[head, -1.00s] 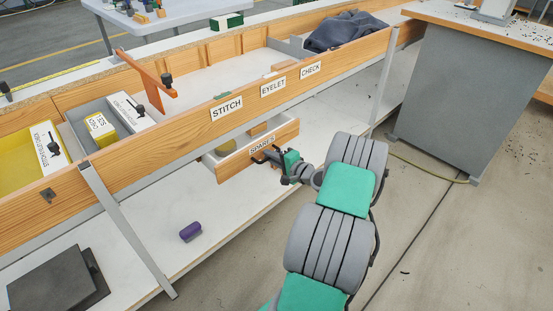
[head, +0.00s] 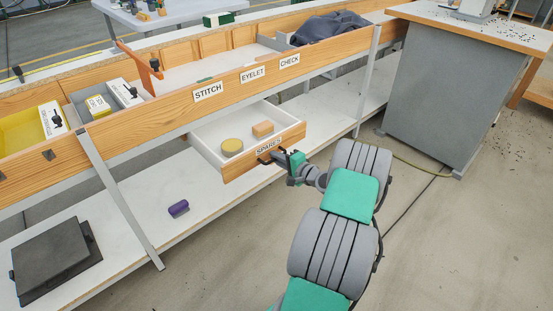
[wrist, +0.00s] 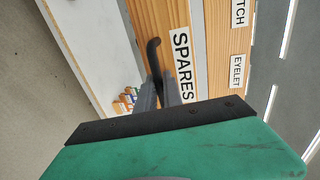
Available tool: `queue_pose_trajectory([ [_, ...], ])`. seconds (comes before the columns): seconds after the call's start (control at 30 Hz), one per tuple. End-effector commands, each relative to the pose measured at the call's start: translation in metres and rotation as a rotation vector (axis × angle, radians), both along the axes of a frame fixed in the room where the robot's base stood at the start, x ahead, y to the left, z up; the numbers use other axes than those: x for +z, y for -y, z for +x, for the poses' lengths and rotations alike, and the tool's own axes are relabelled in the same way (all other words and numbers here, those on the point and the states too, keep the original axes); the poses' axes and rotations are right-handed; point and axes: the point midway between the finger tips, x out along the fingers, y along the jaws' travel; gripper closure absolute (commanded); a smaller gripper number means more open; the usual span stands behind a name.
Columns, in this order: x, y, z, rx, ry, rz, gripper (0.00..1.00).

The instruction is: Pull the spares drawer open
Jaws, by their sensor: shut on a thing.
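The spares drawer (head: 207,150) hangs under the bench and stands well out, its white inside showing. A yellow round item (head: 232,146) and a tan block (head: 263,129) lie in it. Its wooden front with the SPARES label also shows in the wrist view (wrist: 182,66). My gripper (head: 272,156) is at the drawer front, shut on the dark drawer handle (wrist: 153,55). In the wrist view the fingers reach the handle beside the label; part of the handle is hidden behind them.
A bench leg (head: 122,205) stands left of the drawer. The white lower shelf (head: 130,205) holds a purple roll (head: 178,209) and a dark flat box (head: 50,262). A grey cabinet (head: 440,95) stands at right. The floor in front of the drawer is open.

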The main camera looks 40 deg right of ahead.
Motion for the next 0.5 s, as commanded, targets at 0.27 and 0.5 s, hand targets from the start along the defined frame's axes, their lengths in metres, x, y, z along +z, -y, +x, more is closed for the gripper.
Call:
queue_pose_trajectory([
  [0.27,-0.0009,-0.0015,-0.0011,0.003,0.000,0.006,0.80],
  [0.5,-0.0005,0.0007,-0.0017,-0.001,0.000,0.004,0.68],
])
